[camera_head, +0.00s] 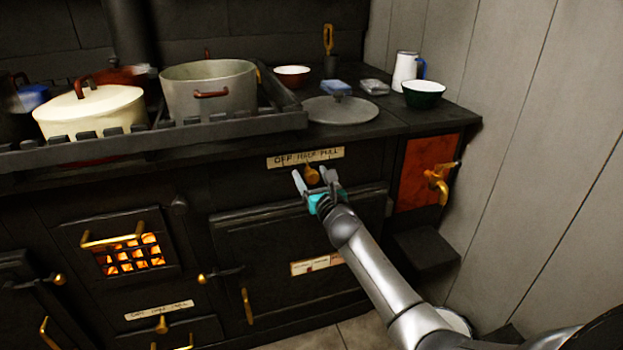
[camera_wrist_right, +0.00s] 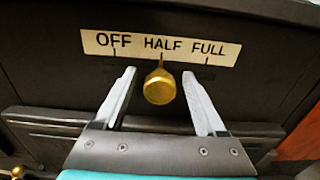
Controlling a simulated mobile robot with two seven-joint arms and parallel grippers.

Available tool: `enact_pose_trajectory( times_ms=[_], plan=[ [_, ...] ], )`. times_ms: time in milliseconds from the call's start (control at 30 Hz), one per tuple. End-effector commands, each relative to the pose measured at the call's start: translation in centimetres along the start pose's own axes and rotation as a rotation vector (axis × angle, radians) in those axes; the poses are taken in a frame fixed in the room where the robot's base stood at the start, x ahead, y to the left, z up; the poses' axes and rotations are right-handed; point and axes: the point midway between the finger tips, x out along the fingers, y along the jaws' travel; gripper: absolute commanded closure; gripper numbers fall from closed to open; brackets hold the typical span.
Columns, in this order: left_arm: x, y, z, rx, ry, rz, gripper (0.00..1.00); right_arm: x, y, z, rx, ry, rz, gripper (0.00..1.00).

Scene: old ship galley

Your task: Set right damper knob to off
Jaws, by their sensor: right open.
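The right damper knob (camera_head: 312,176) is a brass knob on the black stove front, just under a cream label (camera_head: 305,157) reading OFF, HALF, FULL. In the right wrist view the knob (camera_wrist_right: 160,86) hangs below the label (camera_wrist_right: 160,47) with its narrow top at HALF. My right gripper (camera_head: 312,179) is open. Its two pale fingers (camera_wrist_right: 160,92) stand on either side of the knob with gaps on both sides; I see no contact. My left gripper is not in view.
A pale pot (camera_head: 91,114) and a grey pot (camera_head: 209,92) stand on the stove top behind a rail. A round lid (camera_head: 340,110) lies to their right. An oven door (camera_head: 290,240) is below the knob. A brass tap (camera_head: 437,180) juts out at right.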

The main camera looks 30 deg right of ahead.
Motion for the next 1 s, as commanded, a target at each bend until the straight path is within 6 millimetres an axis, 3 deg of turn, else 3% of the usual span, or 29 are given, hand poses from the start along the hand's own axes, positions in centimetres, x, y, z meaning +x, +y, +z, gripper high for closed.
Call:
enact_pose_trajectory(
  times_ms=[333, 1000],
  plan=[
    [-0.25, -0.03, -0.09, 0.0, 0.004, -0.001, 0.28, 0.22, 0.0, 0.07, 0.0, -0.001, 0.0, 0.28],
    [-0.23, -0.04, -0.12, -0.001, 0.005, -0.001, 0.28, 0.19, 0.01, 0.03, 0.0, 0.0, 0.0, 1.0]
  ],
)
